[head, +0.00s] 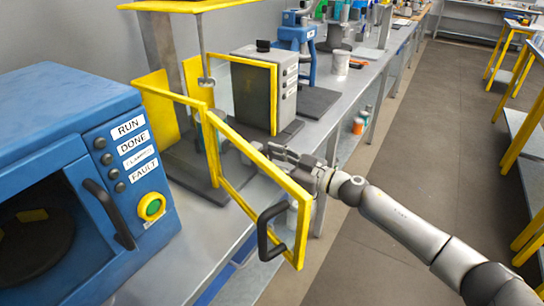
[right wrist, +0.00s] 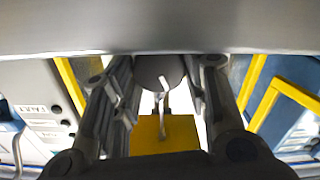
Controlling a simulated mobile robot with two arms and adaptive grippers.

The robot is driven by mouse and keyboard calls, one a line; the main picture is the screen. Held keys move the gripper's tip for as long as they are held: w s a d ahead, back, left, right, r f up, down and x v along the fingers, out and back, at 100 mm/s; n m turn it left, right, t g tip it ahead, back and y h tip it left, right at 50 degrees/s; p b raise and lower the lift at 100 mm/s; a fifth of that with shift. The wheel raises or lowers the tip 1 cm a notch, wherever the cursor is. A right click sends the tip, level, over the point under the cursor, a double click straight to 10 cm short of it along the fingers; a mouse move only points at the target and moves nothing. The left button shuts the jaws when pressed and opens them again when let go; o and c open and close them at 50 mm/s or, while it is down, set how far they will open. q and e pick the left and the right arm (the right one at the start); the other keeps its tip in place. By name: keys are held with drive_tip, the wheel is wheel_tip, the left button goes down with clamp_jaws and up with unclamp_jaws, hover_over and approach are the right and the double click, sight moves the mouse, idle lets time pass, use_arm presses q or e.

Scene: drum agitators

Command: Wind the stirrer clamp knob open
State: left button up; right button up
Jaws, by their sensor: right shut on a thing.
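My right gripper (head: 276,154) reaches in from the right, beside the yellow-framed guard door (head: 250,166) in the head view. In the right wrist view my right gripper (right wrist: 162,78) has its fingers on both sides of a dark grey round knob (right wrist: 158,70) with a white mark, and it is shut on it. A yellow block (right wrist: 165,133) shows below the knob there. In the head view I cannot make out the knob. A yellow-topped stand (head: 168,50) with a grey column is behind the guard door. My left gripper is not in view.
The guard door stands swung out, its black handle (head: 266,232) below my right wrist. A blue machine (head: 60,120) with a green button (head: 152,206) is at the left. A grey box (head: 275,85) stands behind on the bench. The floor (head: 450,130) at right is clear.

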drive_tip(key=shift+n+p, duration=0.4)
drive_tip(key=shift+n, duration=1.8)
drive_tip(key=o, duration=1)
drive_tip(key=shift+s, duration=0.1)
drive_tip(key=shift+o, duration=0.2)
